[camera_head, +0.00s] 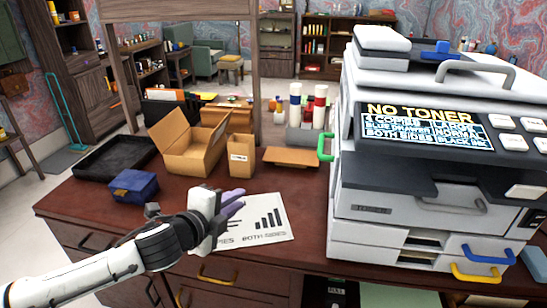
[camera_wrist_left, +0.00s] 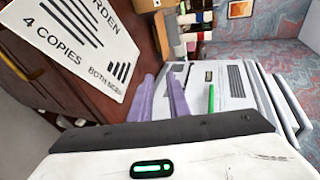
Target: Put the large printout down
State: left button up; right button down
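The large printout (camera_head: 264,219) is a white sheet with a dark bar chart and the words "BOTH SIDES". It lies flat on the desk (camera_head: 318,190) in front of the copier, its left part hidden behind my left gripper (camera_head: 234,203). In the left wrist view the printout (camera_wrist_left: 88,40) is at upper left and shows "4 COPIES". My left gripper's purple fingers (camera_wrist_left: 164,95) stand apart there, beside the sheet with no paper visible between them. My right gripper is in neither view.
The copier (camera_head: 430,170), reading "NO TONER", fills the right side of the desk. An open cardboard box (camera_head: 190,150), a small carton (camera_head: 241,156), a blue box (camera_head: 134,186) and a black tray (camera_head: 113,157) stand at the back left. The front left desk is mostly clear.

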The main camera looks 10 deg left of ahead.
pick_arm(q)
jog(key=s+d+f+n+g+h, duration=0.1)
jog(key=s+d+f+n, duration=0.3)
jog(key=s+f, duration=0.3)
jog(key=s+d+f+n+g, duration=0.25)
jog(key=s+f+n, duration=0.25)
jog(key=f, duration=0.3)
jog(key=s+a+f+n, duration=0.2)
jog(key=s+f+n, duration=0.4)
jog(key=s, duration=0.5)
notch_tip(320, 180, down, 3)
jog(key=shift+r+y, duration=0.2)
jog(key=shift+y, duration=0.2)
jog(key=s+a+f+n, duration=0.1)
jog(key=s, duration=0.1)
jog(key=s+a+f+n+g+y, duration=0.1)
jog(key=s+f, duration=0.1)
jog(key=s, duration=0.1)
jog(key=s+a+f+n, duration=0.1)
jog(key=s+n, duration=0.1)
jog(key=s, duration=0.1)
jog(key=shift+s+a+f, duration=0.15)
jog(key=shift+a+f, duration=0.05)
jog(key=shift+f, duration=0.15)
grip_shut()
